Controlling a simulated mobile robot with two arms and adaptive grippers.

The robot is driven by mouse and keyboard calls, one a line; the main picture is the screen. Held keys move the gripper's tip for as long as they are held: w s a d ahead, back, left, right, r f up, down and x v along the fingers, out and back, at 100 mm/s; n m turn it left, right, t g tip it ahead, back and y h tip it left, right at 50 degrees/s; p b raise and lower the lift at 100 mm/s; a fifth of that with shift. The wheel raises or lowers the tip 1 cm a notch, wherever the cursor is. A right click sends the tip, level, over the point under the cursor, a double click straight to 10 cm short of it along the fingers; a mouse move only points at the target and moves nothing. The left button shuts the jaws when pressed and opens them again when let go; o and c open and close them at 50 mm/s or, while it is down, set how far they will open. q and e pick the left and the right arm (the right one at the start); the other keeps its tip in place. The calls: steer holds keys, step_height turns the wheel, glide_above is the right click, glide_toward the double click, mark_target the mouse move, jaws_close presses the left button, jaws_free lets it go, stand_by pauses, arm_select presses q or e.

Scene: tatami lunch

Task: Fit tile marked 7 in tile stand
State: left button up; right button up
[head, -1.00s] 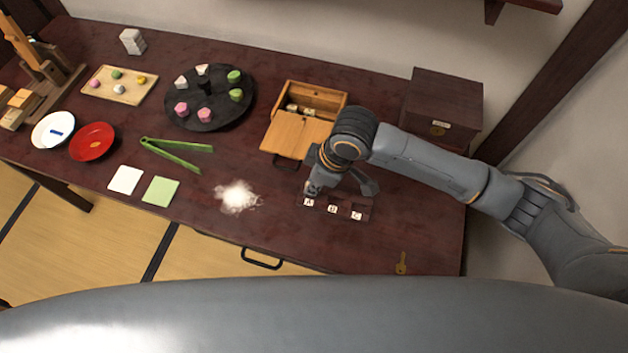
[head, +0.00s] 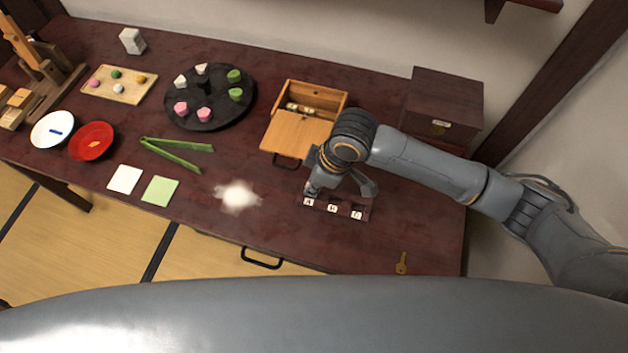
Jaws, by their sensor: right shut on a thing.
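The tile stand (head: 345,211) is a dark wooden strip near the front right of the table, with white lettered labels along its front. My right gripper (head: 312,190) is over the left end of the stand, pointing down. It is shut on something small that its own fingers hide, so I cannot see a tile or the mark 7. I cannot tell whether the held thing touches the stand. My left gripper is not in view.
An open wooden box (head: 298,135) stands behind the stand, and a dark chest (head: 443,108) at the back right. A brass key (head: 401,263) lies near the front edge. White powder (head: 238,196), green tongs (head: 175,150) and a black round tray (head: 208,113) are to the left.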

steer(key=shift+f+b, duration=0.35)
steer(key=shift+f, duration=0.5)
steer(key=o, duration=0.8)
steer(key=v, duration=1.2)
